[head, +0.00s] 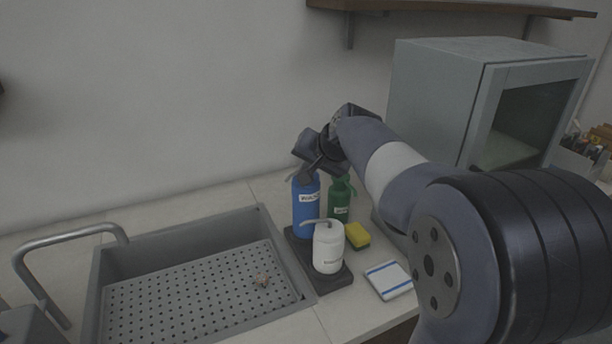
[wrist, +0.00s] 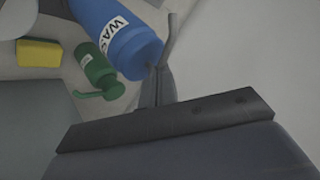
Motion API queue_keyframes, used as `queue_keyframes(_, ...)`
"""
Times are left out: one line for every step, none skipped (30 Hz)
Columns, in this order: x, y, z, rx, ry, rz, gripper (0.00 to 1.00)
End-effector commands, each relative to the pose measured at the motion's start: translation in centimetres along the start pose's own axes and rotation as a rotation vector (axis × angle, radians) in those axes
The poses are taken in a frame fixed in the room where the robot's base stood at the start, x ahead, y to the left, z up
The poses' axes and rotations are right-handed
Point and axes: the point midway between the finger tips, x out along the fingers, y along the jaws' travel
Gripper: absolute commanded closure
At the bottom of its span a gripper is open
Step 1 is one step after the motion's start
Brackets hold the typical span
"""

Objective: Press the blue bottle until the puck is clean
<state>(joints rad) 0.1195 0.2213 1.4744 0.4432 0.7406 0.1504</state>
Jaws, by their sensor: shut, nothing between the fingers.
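The blue bottle (head: 306,207) stands upright on a dark tray (head: 338,281) beside the sink, with a white label. My gripper (head: 309,176) is shut and empty at the top of the blue bottle. In the wrist view its fingertips (wrist: 160,72) are at the bottle's top end; I cannot tell whether they touch it. A small brownish thing (head: 261,281) lies on the perforated sink floor; it may be the puck, but it is too small to tell.
A green bottle (head: 340,199) stands close to the right of the blue one, a white pump bottle (head: 328,248) in front. A yellow sponge (head: 357,236) and a blue-striped white cloth (head: 388,280) lie right. The sink (head: 110,262) has a faucet (head: 70,236). A grey cabinet (head: 432,95) stands behind my arm.

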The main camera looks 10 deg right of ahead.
Motion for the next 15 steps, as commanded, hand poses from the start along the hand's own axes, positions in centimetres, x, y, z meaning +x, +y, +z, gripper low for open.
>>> queue_keyframes(0.00,0.00,0.00,0.000,0.000,0.000,1.00)
queue_keyframes(0.00,0.00,0.00,0.000,0.000,0.000,1.00)
queue_keyframes(0.02,0.01,0.01,0.000,0.000,0.000,1.00)
queue_keyframes(0.03,0.02,0.02,0.000,0.000,0.000,1.00)
queue_keyframes(0.05,0.04,0.04,0.000,0.000,0.000,1.00)
queue_keyframes(0.08,0.06,0.06,0.000,0.000,0.000,1.00)
queue_keyframes(0.10,0.07,0.08,0.000,0.000,0.000,1.00)
queue_keyframes(0.13,0.09,0.10,0.000,0.000,0.000,1.00)
queue_keyframes(0.17,0.12,0.12,0.000,0.000,0.000,1.00)
queue_keyframes(0.19,0.14,0.14,0.000,0.000,0.000,1.00)
queue_keyframes(0.22,0.16,0.16,0.000,0.000,0.000,1.00)
queue_keyframes(0.25,0.19,0.19,0.000,0.000,0.000,1.00)
queue_keyframes(0.28,0.21,0.21,0.000,0.000,0.000,1.00)
queue_keyframes(0.31,0.22,0.22,0.000,0.000,0.000,1.00)
queue_keyframes(0.34,0.25,0.25,0.000,0.000,0.000,1.00)
